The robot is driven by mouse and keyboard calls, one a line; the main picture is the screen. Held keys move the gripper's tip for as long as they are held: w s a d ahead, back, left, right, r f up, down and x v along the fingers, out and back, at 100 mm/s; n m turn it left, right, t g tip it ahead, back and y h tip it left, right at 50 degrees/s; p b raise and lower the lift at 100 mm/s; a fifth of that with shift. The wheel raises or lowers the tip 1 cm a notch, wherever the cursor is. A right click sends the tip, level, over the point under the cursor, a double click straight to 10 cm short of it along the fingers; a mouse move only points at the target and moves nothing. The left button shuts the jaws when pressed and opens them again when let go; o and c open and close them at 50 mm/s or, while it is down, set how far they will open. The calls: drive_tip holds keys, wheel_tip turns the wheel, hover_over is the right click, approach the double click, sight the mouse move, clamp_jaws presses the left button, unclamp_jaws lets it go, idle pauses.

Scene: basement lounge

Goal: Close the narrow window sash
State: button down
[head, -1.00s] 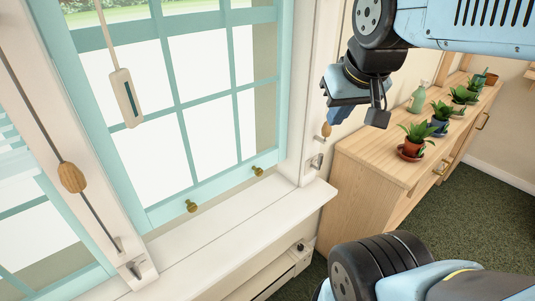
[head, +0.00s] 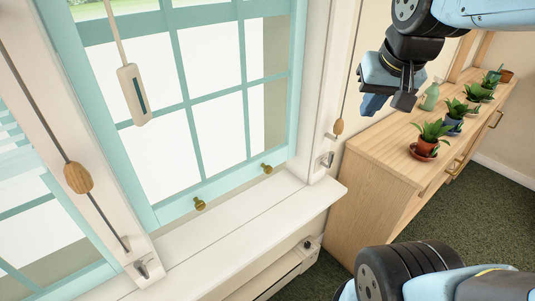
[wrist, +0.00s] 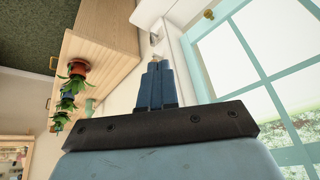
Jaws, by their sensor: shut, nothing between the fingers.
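A teal-framed window sash (head: 228,184) with several panes stands in the middle of the head view. Two brass knobs, one left (head: 199,203) and one right (head: 267,169), sit on its bottom rail. A tan strip shows between that rail and the white sill (head: 235,226), so the sash looks slightly raised. Another teal sash (head: 28,205) is partly visible at the left; I cannot tell for certain which is the narrow one. My gripper (head: 372,106) is right of the window, in the air, apart from the sash. Its blue fingers (wrist: 154,66) are together and empty in the wrist view.
Wooden toggles hang on cords at the left post (head: 78,178) and right post (head: 339,126). A pale tag (head: 133,95) hangs before the panes. A wooden cabinet (head: 375,192) with potted plants (head: 431,137) stands close right of the window. Dark carpet (head: 432,222) is free beside it.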

drive_tip(key=w+a+f+m+g+y, duration=0.1)
drive_tip(key=w+a+f+m+g, duration=0.35)
drive_tip(key=w, duration=0.95)
drive_tip(key=m+y, duration=0.1)
drive_tip(key=m, duration=0.5)
approach(270, 167)
drive_tip(key=shift+g, duration=0.25)
drive_tip(key=f, duration=0.2)
drive_tip(key=a+f, duration=0.1)
drive_tip(key=f, duration=0.3)
drive_tip(key=shift+w+a+f, duration=0.2)
drive_tip(key=shift+a+f, duration=0.05)
drive_tip(key=shift+f, duration=0.15)
